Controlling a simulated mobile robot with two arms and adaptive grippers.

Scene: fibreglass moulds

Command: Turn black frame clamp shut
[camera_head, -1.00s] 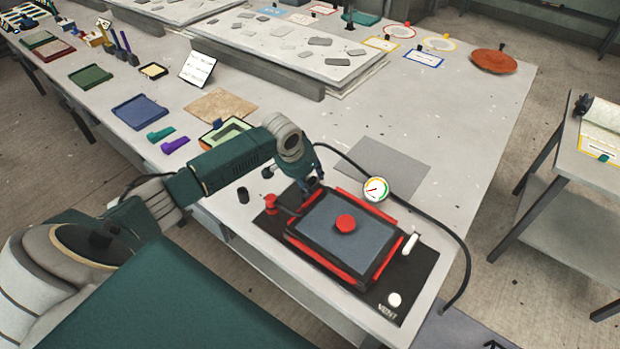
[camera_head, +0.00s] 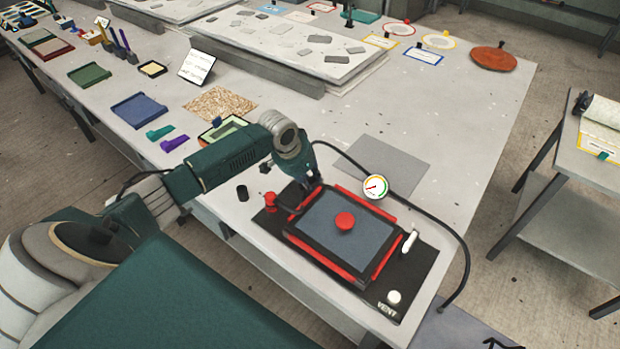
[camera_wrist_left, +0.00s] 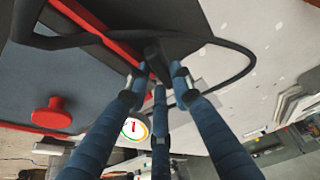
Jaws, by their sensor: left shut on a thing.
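The moulding box is a black base (camera_head: 420,272) with a red-edged frame around a grey panel (camera_head: 320,248), near the front edge of the table. A red round knob (camera_head: 345,221) sits on the panel. My left gripper (camera_head: 306,182) is at the frame's far left corner. In the left wrist view its blue fingers (camera_wrist_left: 158,74) are closed around a dark upright piece, the black frame clamp (camera_wrist_left: 154,48), beside the red rim. The fingers and arm partly hide the clamp in the head view. My right gripper is not in view.
A pressure gauge (camera_head: 376,186) stands behind the box, with a black hose (camera_head: 462,250) curving down its right side. A white lever (camera_head: 410,241) and white vent knob (camera_head: 394,297) are on the base's right.

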